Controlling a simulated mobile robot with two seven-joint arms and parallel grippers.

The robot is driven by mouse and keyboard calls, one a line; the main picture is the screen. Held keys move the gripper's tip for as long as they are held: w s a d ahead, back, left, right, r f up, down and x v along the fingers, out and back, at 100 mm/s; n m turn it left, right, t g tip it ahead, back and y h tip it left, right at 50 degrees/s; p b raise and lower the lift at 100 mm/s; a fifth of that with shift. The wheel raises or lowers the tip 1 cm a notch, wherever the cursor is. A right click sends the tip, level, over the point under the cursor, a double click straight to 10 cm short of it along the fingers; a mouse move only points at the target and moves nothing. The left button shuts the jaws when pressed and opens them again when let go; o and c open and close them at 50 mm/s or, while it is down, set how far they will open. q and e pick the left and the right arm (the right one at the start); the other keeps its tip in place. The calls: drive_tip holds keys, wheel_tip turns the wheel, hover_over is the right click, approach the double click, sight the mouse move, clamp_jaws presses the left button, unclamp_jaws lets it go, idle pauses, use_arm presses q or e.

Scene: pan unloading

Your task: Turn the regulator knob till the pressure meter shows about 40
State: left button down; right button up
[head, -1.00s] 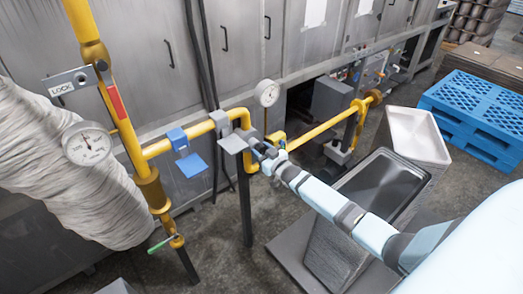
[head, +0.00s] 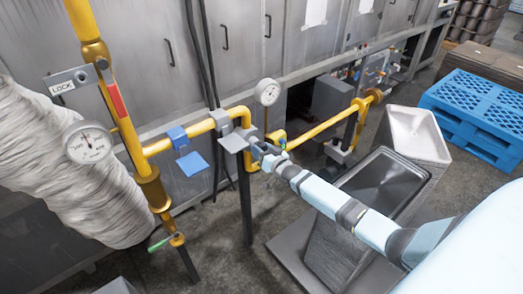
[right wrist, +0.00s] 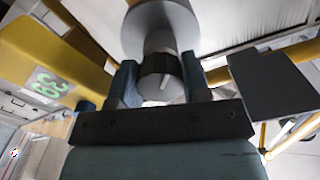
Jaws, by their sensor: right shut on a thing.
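My right gripper (head: 268,158) reaches in from the lower right of the head view to the regulator on the yellow pipe. In the right wrist view its blue fingers (right wrist: 161,88) are shut on the dark round regulator knob (right wrist: 161,85), which has a white mark on its face. A grey cylindrical body (right wrist: 160,28) stands behind the knob. In the head view the arm and gripper mostly hide the knob. A round white pressure meter (head: 267,92) stands above the regulator; its reading is too small to tell. My left gripper is not in view.
Another white dial (head: 88,142) and a LOCK plate (head: 70,80) are on the left pipe. Yellow pipes (head: 188,138) run beside my gripper. A dark tray (head: 384,182), a white tray (head: 418,135) and blue pallets (head: 480,105) stand on the right.

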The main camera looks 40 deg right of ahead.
drive_tip(key=o, duration=0.9)
drive_tip(key=s, duration=0.9)
drive_tip(key=s+d, duration=0.1)
drive_tip(key=s, duration=0.4)
drive_tip(key=shift+b, duration=0.35)
drive_tip(key=shift+w, duration=0.1)
drive_tip(key=s+a+n+g+p, duration=0.1)
drive_tip(key=s+a+g, duration=0.1)
drive_tip(key=s+a, duration=0.5)
drive_tip(key=s+a+f+n+g+y+p, duration=0.1)
drive_tip(key=s+a+n+g+p, duration=0.1)
drive_tip(key=s+a, duration=0.6)
drive_tip(key=s+a+f+n+g+p, duration=0.1)
drive_tip(key=s+a+n+g+p, duration=0.1)
drive_tip(key=s+a, duration=0.6)
drive_tip(key=shift+a+f+g+y, duration=0.25)
drive_tip(key=shift+a+g, duration=0.25)
drive_tip(key=shift+a, duration=0.3)
